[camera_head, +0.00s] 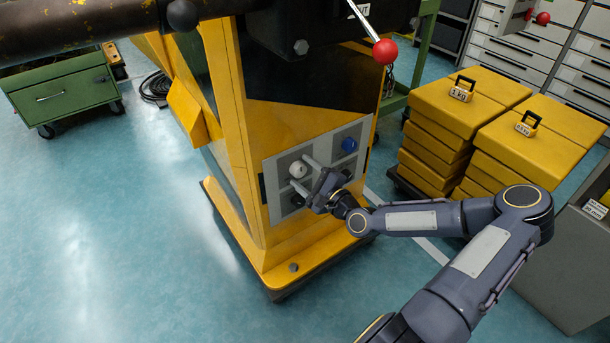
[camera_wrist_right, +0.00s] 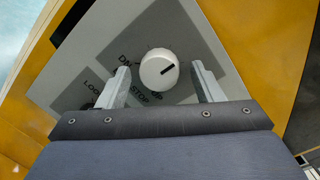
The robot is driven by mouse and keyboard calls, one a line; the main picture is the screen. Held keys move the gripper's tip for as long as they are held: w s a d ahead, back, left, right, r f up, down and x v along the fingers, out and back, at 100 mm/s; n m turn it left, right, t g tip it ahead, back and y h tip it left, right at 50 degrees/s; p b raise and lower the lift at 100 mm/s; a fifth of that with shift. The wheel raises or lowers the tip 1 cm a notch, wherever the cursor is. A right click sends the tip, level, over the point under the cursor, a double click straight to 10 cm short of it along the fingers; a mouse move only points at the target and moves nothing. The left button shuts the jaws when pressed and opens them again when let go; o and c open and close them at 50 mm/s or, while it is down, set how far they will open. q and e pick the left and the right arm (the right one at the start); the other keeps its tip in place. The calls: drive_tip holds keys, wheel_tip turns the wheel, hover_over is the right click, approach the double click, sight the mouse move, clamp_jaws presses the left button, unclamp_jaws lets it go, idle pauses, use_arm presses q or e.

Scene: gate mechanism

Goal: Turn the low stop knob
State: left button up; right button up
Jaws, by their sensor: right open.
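The white round knob (camera_head: 297,169) sits on the grey panel (camera_head: 354,131) on the side of the yellow machine. In the right wrist view the white knob (camera_wrist_right: 153,73) has a black pointer line tilted to the upper right. Lettering that includes "STOP" is printed below it, partly hidden. My right gripper (camera_wrist_right: 160,67) is open, with one finger on each side of the knob; I cannot tell whether either touches it. In the head view my right gripper (camera_head: 300,172) reaches the panel from the right. My left gripper is not in view.
A blue knob (camera_head: 349,144) sits on the panel, up and right of the white one. A red ball-ended lever (camera_head: 385,51) sticks out above. Stacked yellow weights (camera_head: 440,108) stand to the right. A green cabinet (camera_head: 62,94) stands at left. The floor in front is clear.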

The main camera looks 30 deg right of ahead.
drive_tip(key=c, duration=1)
drive_tip(key=shift+o, duration=0.2)
drive_tip(key=shift+n, duration=0.3)
drive_tip(key=shift+r+n+p, duration=0.1)
drive_tip(key=shift+n+p, duration=0.35)
drive_tip(key=shift+n, duration=0.75)
drive_tip(key=n, duration=0.3)
drive_tip(key=shift+n+g, duration=0.3)
drive_tip(key=shift+a+n+h, duration=0.1)
drive_tip(key=shift+n+h, duration=0.3)
drive_tip(key=shift+n, duration=2.1)
drive_tip(key=shift+h, duration=0.3)
